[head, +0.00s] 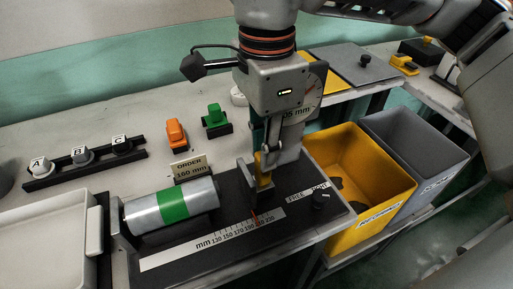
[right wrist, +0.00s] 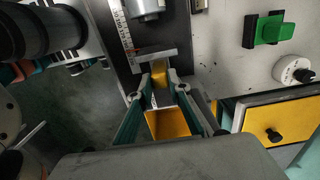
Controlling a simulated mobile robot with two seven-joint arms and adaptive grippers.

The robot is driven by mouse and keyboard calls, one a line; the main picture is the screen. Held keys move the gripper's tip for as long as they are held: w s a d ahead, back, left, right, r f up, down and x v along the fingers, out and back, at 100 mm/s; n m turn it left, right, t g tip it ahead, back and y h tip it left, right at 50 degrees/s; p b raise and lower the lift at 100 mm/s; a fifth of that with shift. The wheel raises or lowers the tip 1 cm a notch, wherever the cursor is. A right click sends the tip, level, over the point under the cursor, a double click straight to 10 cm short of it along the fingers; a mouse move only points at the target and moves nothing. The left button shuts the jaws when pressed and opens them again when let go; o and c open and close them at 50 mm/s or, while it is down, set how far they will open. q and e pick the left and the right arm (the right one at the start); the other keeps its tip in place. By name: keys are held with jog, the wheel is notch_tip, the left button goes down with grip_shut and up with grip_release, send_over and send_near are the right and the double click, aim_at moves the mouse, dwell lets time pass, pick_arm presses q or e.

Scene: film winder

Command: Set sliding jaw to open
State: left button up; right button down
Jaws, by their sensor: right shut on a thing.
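The sliding jaw (head: 254,190) is a grey upright plate with a yellow handle (head: 263,167), standing on the dark winder bed right of the silver roll with a green band (head: 174,203). A clear gap separates the jaw from the roll's right end. My right gripper (head: 265,160) comes down from above and is shut on the yellow handle. In the right wrist view the handle (right wrist: 161,73) sits between the fingertips. A red pointer (head: 257,218) below the jaw lies near the high end of the mm scale (head: 212,238). My left gripper is not in view.
A black knob (head: 319,200) marked FREE and TIGHT stands right of the jaw. An order sign (head: 190,167) reads 160 mm. Orange (head: 175,133) and green (head: 214,116) switches stand behind. Yellow (head: 360,165) and grey (head: 420,150) bins are at right, a pale tray (head: 50,240) at left.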

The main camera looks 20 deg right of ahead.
jog(key=shift+d+r, duration=0.15)
jog(key=shift+d, duration=0.65)
jog(key=c, duration=1.9)
grip_release()
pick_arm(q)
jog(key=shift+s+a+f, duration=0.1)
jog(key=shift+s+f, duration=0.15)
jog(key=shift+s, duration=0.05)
pick_arm(e)
notch_tip(320, 180, up, 8)
jog(key=shift+f, duration=0.1)
jog(key=shift+s, duration=0.1)
